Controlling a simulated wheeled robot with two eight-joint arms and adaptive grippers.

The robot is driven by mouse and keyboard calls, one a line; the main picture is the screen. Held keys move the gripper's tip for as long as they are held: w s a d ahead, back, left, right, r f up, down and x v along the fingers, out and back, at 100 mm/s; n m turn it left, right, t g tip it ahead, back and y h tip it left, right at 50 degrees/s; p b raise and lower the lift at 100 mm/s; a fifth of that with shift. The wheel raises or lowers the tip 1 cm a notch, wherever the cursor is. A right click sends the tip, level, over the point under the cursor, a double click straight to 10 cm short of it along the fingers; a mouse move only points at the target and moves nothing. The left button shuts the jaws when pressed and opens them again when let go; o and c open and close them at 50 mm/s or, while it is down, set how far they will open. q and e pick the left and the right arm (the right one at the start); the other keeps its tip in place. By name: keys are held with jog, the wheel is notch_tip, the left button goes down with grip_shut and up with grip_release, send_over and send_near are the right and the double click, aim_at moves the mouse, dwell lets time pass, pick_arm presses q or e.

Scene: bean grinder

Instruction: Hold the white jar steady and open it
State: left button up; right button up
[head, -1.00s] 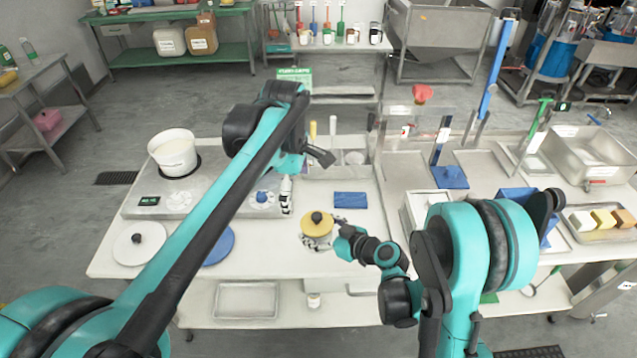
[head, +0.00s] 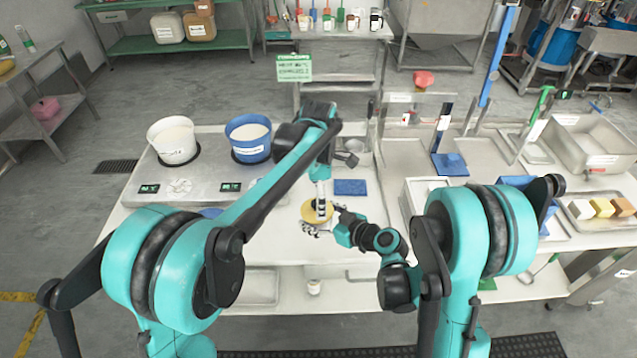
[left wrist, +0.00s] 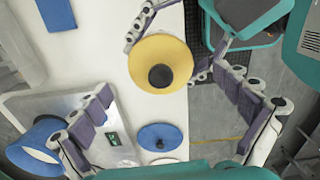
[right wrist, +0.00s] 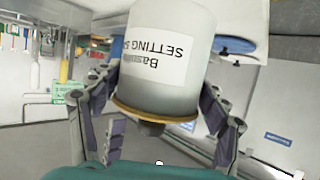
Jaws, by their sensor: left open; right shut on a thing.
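The white jar (right wrist: 165,60) has a printed label and a yellow lid with a dark knob. The lid (left wrist: 160,60) faces up in the left wrist view and shows partly covered in the head view (head: 311,212). My right gripper (head: 326,226) is shut around the jar; its fingers lie on either side of it in the right wrist view. My left gripper (head: 321,204) is above the lid, pointing down. Its fingers (left wrist: 165,82) are spread wide, with the lid and knob between and beyond them, apparently not touching.
A white bucket (head: 172,146) and a blue bucket (head: 247,143) stand on scales at the table's left. A blue lid (left wrist: 160,137) lies nearby. A blue mat (head: 350,187) lies just behind the jar. Trays and a dispenser stand are at right.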

pick_arm(q)
jog(key=shift+f, duration=1.2)
grip_shut()
jog(key=shift+r, duration=0.3)
jog(key=shift+r, duration=0.95)
